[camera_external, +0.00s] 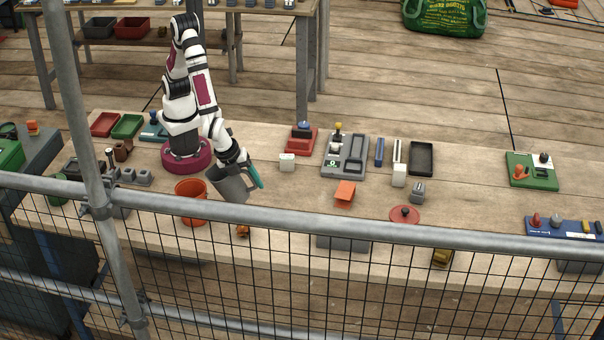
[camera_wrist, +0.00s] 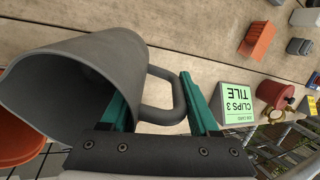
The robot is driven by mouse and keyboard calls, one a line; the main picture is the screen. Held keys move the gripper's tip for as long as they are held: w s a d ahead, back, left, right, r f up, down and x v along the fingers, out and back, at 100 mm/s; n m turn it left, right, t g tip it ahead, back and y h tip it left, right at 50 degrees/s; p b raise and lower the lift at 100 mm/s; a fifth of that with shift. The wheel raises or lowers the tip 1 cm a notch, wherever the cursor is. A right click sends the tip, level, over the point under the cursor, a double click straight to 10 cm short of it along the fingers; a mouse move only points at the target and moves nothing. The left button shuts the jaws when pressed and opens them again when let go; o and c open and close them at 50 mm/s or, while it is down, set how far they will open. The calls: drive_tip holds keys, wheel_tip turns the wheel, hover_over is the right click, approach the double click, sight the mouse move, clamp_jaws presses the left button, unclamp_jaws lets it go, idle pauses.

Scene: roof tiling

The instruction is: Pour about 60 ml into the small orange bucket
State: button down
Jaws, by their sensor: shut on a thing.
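My gripper (camera_external: 257,177), with teal fingers, is shut on the handle of a grey jug (camera_external: 230,187). In the wrist view my gripper (camera_wrist: 155,92) has the handle between its fingers, and the jug (camera_wrist: 120,50) lies tilted with its wide mouth to the left. The inside is dark and I cannot see any liquid in it. The small orange bucket (camera_external: 192,213) stands on the bench just left of the jug. In the wrist view the bucket (camera_wrist: 12,150) shows at the left edge, partly hidden behind the jug's mouth. No stream is visible, and the bucket's contents cannot be made out.
A small orange-brown object (camera_external: 242,231) lies in front of the jug. An orange block (camera_external: 345,192), a red disc with a knob (camera_external: 404,214) and a grey tray (camera_external: 345,157) are to the right. A scaffold rail (camera_external: 300,232) crosses the near side.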

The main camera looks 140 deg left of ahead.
sight(227, 178)
drive_tip(key=r+y, duration=0.1)
drive_tip(key=d+r+y, duration=0.1)
drive_tip(key=r, duration=0.1)
drive_tip(key=d+r+y, duration=0.1)
drive_tip(key=r, duration=0.1)
drive_tip(key=shift+s+d+r+t, duration=0.1)
drive_tip(key=shift+s+r+t, duration=0.15)
drive_tip(key=shift+t, duration=0.05)
drive_tip(key=r+y, duration=0.1)
drive_tip(key=r+t+y, duration=0.1)
drive_tip(key=shift+s+d+r+y, duration=0.1)
drive_tip(key=shift+d+r+y, duration=0.3)
drive_tip(key=shift+d+y, duration=0.15)
drive_tip(key=shift+y, duration=0.35)
drive_tip(key=shift+s+d+y, duration=0.1)
drive_tip(key=shift+d+y, duration=0.05)
drive_tip(key=shift+y, duration=0.25)
drive_tip(key=shift+s+d+r+t+y, duration=0.1)
drive_tip(key=shift+d+r+t+y, duration=0.2)
drive_tip(key=shift+r+y, duration=0.35)
drive_tip(key=shift+w+d+r+y, duration=0.1)
drive_tip(key=shift+w+d+y, duration=0.15)
drive_tip(key=shift+w, duration=0.1)
drive_tip(key=shift+d+r+y, duration=0.35)
drive_tip(key=shift+d+y, duration=0.15)
drive_tip(key=shift+d, duration=0.2)
idle(0.6)
